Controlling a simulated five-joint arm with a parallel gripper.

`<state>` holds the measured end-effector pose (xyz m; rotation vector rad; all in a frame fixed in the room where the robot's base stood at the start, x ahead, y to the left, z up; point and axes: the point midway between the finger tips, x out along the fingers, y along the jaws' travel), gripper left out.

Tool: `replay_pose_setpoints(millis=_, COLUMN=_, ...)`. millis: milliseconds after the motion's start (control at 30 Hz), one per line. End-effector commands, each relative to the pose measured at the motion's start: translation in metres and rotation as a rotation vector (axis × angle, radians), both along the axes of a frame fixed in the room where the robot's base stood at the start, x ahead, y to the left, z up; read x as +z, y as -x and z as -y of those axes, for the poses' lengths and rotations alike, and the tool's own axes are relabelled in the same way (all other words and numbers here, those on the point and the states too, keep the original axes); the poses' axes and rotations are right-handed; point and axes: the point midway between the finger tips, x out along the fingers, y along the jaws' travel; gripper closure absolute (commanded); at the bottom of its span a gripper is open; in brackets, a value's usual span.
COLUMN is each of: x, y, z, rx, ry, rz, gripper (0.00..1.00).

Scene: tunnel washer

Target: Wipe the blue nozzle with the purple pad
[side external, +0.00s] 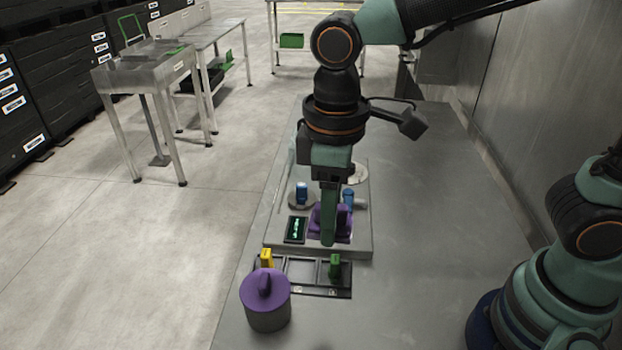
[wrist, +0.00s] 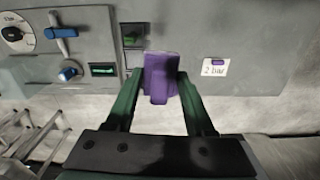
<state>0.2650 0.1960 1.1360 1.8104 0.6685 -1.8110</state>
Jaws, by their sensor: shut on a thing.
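My gripper (side external: 328,238) is shut on the purple pad (side external: 343,220), over the near end of the grey panel (side external: 276,246). In the wrist view the pad (wrist: 160,72) sits between the two green fingers (wrist: 158,95). A blue upright piece (side external: 302,193) stands on a round pale base, left of and beyond my gripper; it also shows in the wrist view (wrist: 70,73). A second blue part (side external: 347,198), lever-like in the wrist view (wrist: 62,32), lies near a dial. I cannot tell for certain which is the nozzle. Both are apart from the pad.
A dark display (side external: 296,230) lies left of the pad. A black rack (side external: 302,288) in front holds a yellow block (side external: 266,258) and a green block (side external: 335,265). A purple-topped canister (side external: 265,313) stands at the near left. The tabletop right of the panel is clear.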

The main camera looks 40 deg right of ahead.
Motion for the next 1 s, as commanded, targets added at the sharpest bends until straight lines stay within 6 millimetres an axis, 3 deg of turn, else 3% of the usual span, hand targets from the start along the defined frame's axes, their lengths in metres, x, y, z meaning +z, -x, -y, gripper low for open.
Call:
replay_pose_setpoints(millis=267, x=-0.008, y=-0.103, z=0.037, rx=-0.308, ry=0.001, rz=-0.003, gripper=0.91)
replay_pose_setpoints(millis=500, x=-0.027, y=-0.178, z=0.095, rx=-0.558, ry=0.001, rz=-0.003, gripper=0.91)
replay_pose_setpoints(millis=700, x=-0.04, y=-0.209, z=0.13, rx=-0.676, ry=0.001, rz=-0.001, gripper=0.91)
replay_pose_setpoints(millis=1000, x=-0.05, y=-0.217, z=0.141, rx=-0.71, ry=0.0, rz=0.0, gripper=0.91)
